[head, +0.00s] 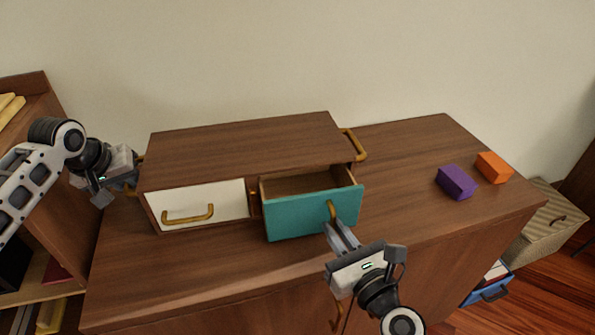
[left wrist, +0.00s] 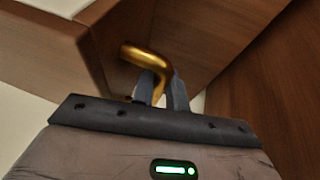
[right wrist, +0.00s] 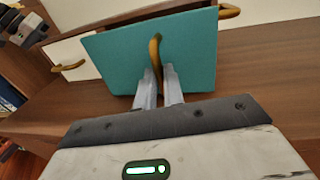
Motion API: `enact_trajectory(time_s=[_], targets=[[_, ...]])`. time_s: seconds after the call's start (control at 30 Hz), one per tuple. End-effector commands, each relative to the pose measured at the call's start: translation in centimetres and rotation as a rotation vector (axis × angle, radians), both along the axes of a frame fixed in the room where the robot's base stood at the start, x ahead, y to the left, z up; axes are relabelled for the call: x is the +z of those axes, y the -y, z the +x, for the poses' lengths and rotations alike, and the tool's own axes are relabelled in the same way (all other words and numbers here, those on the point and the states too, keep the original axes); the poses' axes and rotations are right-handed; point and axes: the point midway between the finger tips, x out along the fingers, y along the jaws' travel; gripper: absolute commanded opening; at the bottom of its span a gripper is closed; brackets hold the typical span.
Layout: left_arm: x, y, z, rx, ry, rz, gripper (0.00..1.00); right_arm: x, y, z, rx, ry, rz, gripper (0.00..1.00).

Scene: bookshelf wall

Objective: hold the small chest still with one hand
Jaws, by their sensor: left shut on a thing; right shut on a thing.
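The small wooden chest (head: 240,145) sits on top of a brown cabinet. Its white drawer (head: 195,203) on the left is closed. Its teal drawer (head: 313,213) on the right is pulled part way out and looks empty inside. My left gripper (head: 136,175) is at the chest's left side. In the left wrist view its fingers are shut on the brass side handle (left wrist: 145,57). My right gripper (head: 336,228) is in front of the teal drawer. In the right wrist view its fingers are shut on the drawer's brass handle (right wrist: 155,52).
A purple block (head: 456,182) and an orange block (head: 494,167) lie on the cabinet top (head: 415,150), right of the chest. A brass handle (head: 354,145) sticks out from the chest's right side. A bookshelf stands at the left; a woven box (head: 545,222) is on the floor at the right.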

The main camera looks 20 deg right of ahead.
Motion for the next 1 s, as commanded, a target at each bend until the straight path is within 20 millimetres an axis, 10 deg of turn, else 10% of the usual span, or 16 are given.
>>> enact_trajectory(time_s=[0.87,1.0], targets=[[-0.9,-0.9,-0.2,0.016,-0.017,0.017,0.00,-0.2,0.1,-4.6,-0.012,0.001,-0.004,0.00],[-0.8,-0.9,-0.2,0.016,-0.017,0.017,0.00,-0.2,0.0,-4.6,-0.010,0.000,-0.003,0.39]])
